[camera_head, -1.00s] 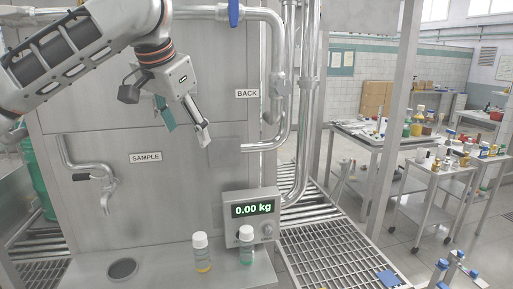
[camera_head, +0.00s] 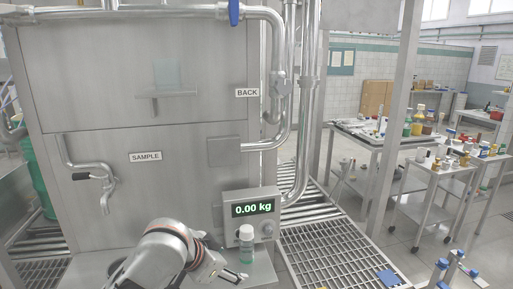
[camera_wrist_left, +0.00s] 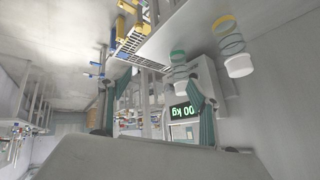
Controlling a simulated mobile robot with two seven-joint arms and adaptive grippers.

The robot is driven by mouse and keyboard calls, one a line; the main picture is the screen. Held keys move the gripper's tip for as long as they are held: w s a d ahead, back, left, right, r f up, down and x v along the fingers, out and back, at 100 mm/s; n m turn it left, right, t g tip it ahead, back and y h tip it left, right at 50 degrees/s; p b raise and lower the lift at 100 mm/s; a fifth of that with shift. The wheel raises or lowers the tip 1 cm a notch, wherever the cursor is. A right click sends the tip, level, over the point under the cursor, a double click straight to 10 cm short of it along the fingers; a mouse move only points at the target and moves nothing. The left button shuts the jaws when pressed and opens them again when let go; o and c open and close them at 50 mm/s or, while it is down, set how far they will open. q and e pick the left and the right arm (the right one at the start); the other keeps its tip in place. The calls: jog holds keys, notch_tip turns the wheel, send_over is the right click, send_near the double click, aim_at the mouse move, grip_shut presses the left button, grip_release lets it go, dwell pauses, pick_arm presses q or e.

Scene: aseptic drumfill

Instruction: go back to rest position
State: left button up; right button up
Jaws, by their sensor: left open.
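My left gripper (camera_head: 208,268) is low at the bottom centre of the head view, over the steel ledge in front of the machine. Its fingers also show in the left wrist view (camera_wrist_left: 155,112), spread apart with nothing between them. A white-capped bottle with teal contents (camera_head: 246,246) stands upright just right of the gripper. Only a bit of a second bottle's white cap (camera_head: 198,235) seems to show behind my arm. The wrist view is turned over and shows both bottles, one teal (camera_wrist_left: 179,58) and one with a yellow band (camera_wrist_left: 226,28). My right gripper is not in view.
A scale display (camera_head: 252,208) reading 0.00 kg stands behind the bottles. The sample tap (camera_head: 105,190) juts from the panel at left, and a small shelf (camera_head: 166,95) sits higher up. Vertical pipes (camera_head: 306,130) bound the right side. Space before the upper panel is clear.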

pick_arm(q)
jog(key=s+a+f+n+y, duration=0.1)
jog(key=s+a+f+y, duration=0.55)
jog(key=s+a, duration=0.75)
jog(key=s+a+f+n+y, duration=0.25)
jog(key=s+a+f, duration=0.8)
jog(key=a, duration=0.55)
jog(key=d+f+n+t+h, duration=0.2)
jog(key=d+f+h, duration=0.4)
jog(key=d+f, duration=0.8)
jog(key=shift+d+f+t+h, duration=0.35)
jog(key=shift+d+t+h, duration=0.05)
jog(key=shift+d+t, duration=0.2)
